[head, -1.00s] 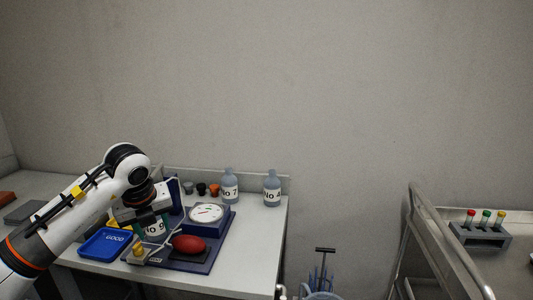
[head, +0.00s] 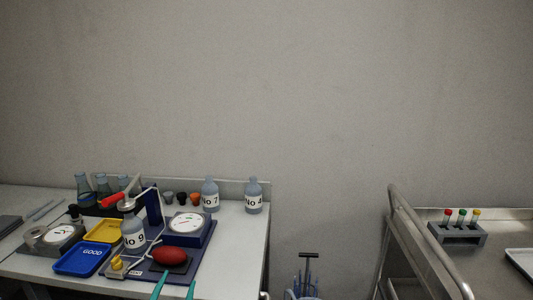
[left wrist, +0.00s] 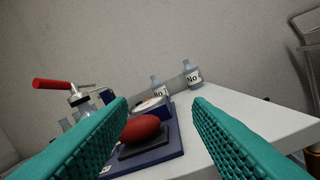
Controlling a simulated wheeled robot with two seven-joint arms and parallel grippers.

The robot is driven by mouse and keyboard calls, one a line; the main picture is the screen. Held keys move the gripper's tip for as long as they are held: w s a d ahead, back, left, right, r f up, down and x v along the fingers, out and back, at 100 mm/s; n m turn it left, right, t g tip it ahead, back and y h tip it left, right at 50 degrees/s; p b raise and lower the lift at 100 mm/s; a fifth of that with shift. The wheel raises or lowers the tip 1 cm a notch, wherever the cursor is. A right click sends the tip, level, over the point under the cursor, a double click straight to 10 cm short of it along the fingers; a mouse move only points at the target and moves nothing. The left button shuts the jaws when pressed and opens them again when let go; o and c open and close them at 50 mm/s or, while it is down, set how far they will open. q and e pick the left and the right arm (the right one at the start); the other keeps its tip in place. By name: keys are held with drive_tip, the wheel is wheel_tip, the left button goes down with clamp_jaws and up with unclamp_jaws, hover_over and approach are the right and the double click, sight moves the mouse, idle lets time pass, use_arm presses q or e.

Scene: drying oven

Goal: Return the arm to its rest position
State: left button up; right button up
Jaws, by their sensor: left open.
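My left gripper (head: 175,288) shows only as two teal fingertips at the bottom edge of the head view, in front of the bench; the rest of its arm is out of frame. In the left wrist view its two ridged teal fingers (left wrist: 160,112) are spread wide with nothing between them in their grasp. Beyond them lies the red oval object (left wrist: 140,128), on a dark pad of the blue apparatus; it also shows in the head view (head: 168,256). The bottle marked 9 (head: 134,234) stands upright left of it, apart from the gripper. My right gripper is out of view.
The bench (head: 240,245) also holds a blue tray (head: 70,268), a yellow tray (head: 106,222), a round dial (head: 187,223), flasks and two labelled bottles. A metal cart (head: 405,245) with a tube rack (head: 457,236) stands right. The bench's right end is clear.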

use_arm(q)
drive_tip(key=s+a+f+n+g+y, duration=0.35)
drive_tip(key=s+f+g, duration=0.55)
drive_tip(key=f, duration=0.6)
drive_tip(key=s+f+g+h, duration=0.1)
drive_tip(key=s+f+g, duration=0.2)
drive_tip(key=s, duration=0.5)
drive_tip(key=s+f+g+h, duration=0.2)
drive_tip(key=s+f+g, duration=0.15)
drive_tip(key=s, duration=0.35)
drive_tip(key=s+f+g+p, duration=0.1)
drive_tip(key=s+f+p, duration=0.1)
drive_tip(key=f, duration=1)
drive_tip(key=s+f+p, duration=0.1)
drive_tip(key=f+p, duration=0.1)
drive_tip(key=f, duration=1.1)
drive_tip(key=s+a+f+p, duration=0.1)
drive_tip(key=s+f, duration=0.4)
drive_tip(key=s, duration=0.2)
drive_tip(key=s+a+f+g+p, duration=0.1)
drive_tip(key=s+f, duration=0.5)
drive_tip(key=s, duration=0.2)
drive_tip(key=shift+s, duration=0.25)
drive_tip(key=shift+a+g+y, duration=0.1)
drive_tip(key=shift+g+y, duration=0.15)
drive_tip(key=shift+c, duration=0.6)
